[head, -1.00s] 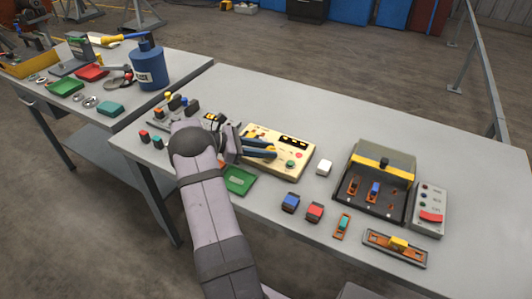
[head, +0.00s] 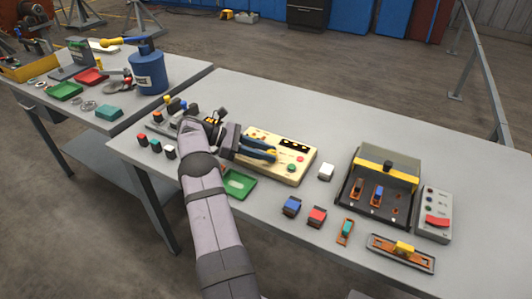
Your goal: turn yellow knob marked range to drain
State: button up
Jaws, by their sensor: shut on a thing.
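A cream control panel (head: 297,176) lies on the near table, with a dark display, a red button and a green button on its right part. My gripper (head: 271,154) reaches over the panel from the left, its blue fingers low over the panel's middle. It is shut on a small yellow thing between the fingertips, which I take to be the yellow knob (head: 272,156). Most of the knob is hidden by the fingers. Its marking and pointer cannot be read from here.
A green tray (head: 252,190) lies just in front of the panel. A white block (head: 326,172) is to its right, with blue and red blocks nearer. A dark open box (head: 353,203) and a grey switch unit (head: 437,205) stand further right. The back right of the table is clear.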

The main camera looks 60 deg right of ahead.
jog(key=o, duration=1.1)
jog(key=shift+r, duration=0.1)
jog(key=shift+c, duration=0.2)
notch_tip(320, 180, up, 10)
jog(key=b, duration=0.1)
